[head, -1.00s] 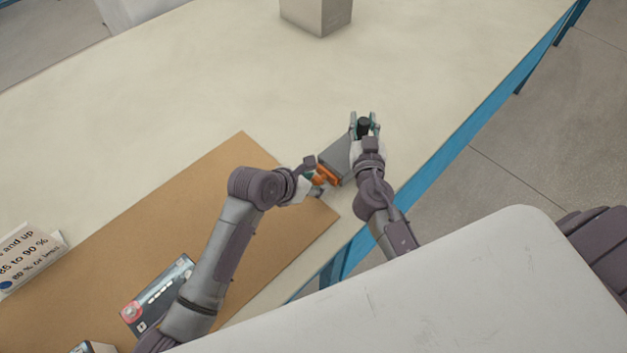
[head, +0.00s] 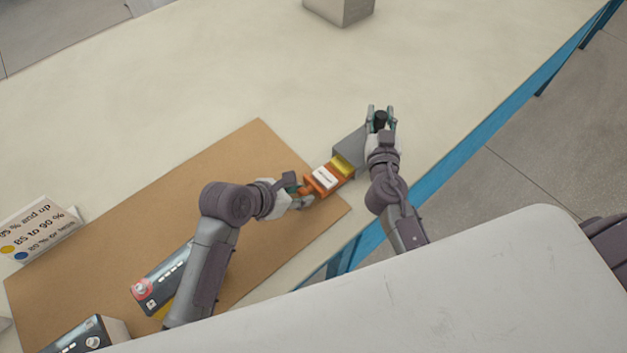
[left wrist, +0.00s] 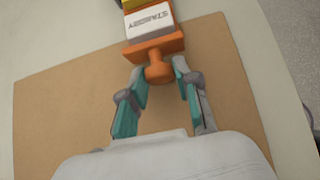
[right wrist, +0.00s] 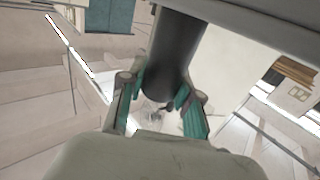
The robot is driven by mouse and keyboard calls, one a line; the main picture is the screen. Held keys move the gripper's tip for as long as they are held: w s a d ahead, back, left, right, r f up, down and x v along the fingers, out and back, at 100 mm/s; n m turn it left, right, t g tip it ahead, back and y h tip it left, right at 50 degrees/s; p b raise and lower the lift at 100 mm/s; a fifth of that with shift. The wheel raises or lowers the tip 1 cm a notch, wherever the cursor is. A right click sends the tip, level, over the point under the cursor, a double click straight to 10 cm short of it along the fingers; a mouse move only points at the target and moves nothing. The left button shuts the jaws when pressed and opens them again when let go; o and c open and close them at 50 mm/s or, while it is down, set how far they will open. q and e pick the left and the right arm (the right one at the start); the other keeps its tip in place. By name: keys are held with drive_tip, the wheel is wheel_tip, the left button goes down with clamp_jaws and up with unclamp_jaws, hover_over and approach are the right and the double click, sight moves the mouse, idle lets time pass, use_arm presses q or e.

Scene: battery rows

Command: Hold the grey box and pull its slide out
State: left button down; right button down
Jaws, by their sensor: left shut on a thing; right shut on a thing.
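The grey box (head: 350,146) is at the table's right edge, beyond the brown mat. My right gripper (head: 380,118) is shut on its dark round handle (right wrist: 174,60), which fills the right wrist view. The orange slide (head: 322,181) sticks out of the box toward the left, with a white labelled block (left wrist: 150,22) and a yellow part (head: 344,165) showing on it. My left gripper (head: 298,192) is shut on the orange knob (left wrist: 159,71) at the slide's end. The slide's far end is hidden inside the box.
A brown mat (head: 250,150) covers the near left of the table (head: 180,90). Two dark-faced boxes (head: 160,284) (head: 85,338) lie on it. A sign with percentages (head: 38,226) stands at left. A grey container (head: 340,8) stands at the back.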

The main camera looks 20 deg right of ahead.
use_arm(q)
drive_tip(key=shift+a, duration=0.15)
use_arm(e)
drive_tip(key=shift+d, duration=0.1)
use_arm(q)
drive_tip(key=c, duration=0.8)
unclamp_jaws()
drive_tip(key=v, duration=1.2)
use_arm(e)
drive_tip(key=c, duration=0.7)
unclamp_jaws()
